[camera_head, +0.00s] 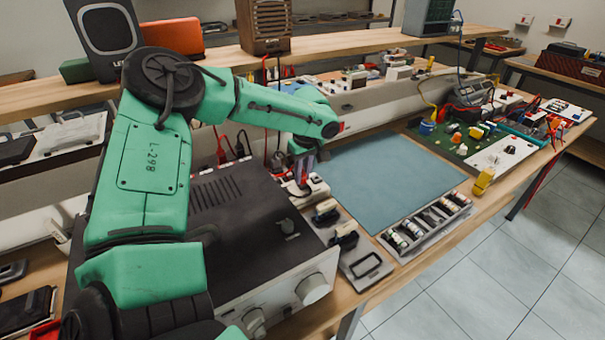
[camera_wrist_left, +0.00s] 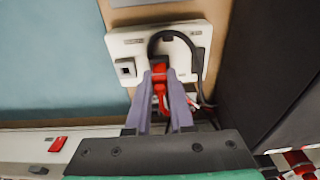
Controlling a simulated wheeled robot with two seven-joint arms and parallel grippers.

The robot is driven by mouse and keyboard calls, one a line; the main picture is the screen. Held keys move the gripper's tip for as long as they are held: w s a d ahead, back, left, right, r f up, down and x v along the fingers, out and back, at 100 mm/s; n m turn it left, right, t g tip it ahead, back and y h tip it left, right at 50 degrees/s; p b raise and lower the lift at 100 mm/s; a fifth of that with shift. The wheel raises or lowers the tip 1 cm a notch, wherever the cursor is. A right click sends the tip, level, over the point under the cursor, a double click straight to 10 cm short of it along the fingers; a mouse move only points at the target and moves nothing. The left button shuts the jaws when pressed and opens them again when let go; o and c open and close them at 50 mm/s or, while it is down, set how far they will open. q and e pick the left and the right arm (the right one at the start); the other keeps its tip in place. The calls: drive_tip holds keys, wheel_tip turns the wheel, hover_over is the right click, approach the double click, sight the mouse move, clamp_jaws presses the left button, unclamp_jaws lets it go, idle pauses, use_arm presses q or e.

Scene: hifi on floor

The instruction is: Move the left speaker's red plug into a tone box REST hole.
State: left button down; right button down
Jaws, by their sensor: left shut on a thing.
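My left gripper (camera_head: 303,172) reaches down beside the amplifier (camera_head: 235,200), over a small white box (camera_head: 318,187) that looks like the tone box. In the left wrist view its fingers (camera_wrist_left: 159,82) are shut on a red plug (camera_wrist_left: 159,88). A black cable loops over the white box (camera_wrist_left: 118,42) and down its right side. The plug's tip overlaps the box's near part; whether it sits in a hole, I cannot tell. The box has a square socket on its left; hole labels are too small to read. My right gripper is not in view.
A dark speaker (camera_head: 104,38) and a wooden speaker (camera_head: 265,25) stand on the shelf. A blue-grey mat (camera_head: 385,170) lies clear right of the box. The amplifier is close to the gripper.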

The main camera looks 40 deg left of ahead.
use_arm(q)
drive_tip(key=c, duration=0.7)
unclamp_jaws()
drive_tip(key=r+p, duration=0.2)
drive_tip(key=r, duration=0.4)
drive_tip(key=d+r+p, duration=0.1)
drive_tip(key=r+p, duration=0.1)
drive_tip(key=r, duration=0.5)
drive_tip(key=d+r+p, duration=0.1)
drive_tip(key=r+p, duration=0.1)
drive_tip(key=r, duration=0.4)
drive_tip(key=shift+s+r, duration=0.2)
drive_tip(key=shift+s, duration=0.1)
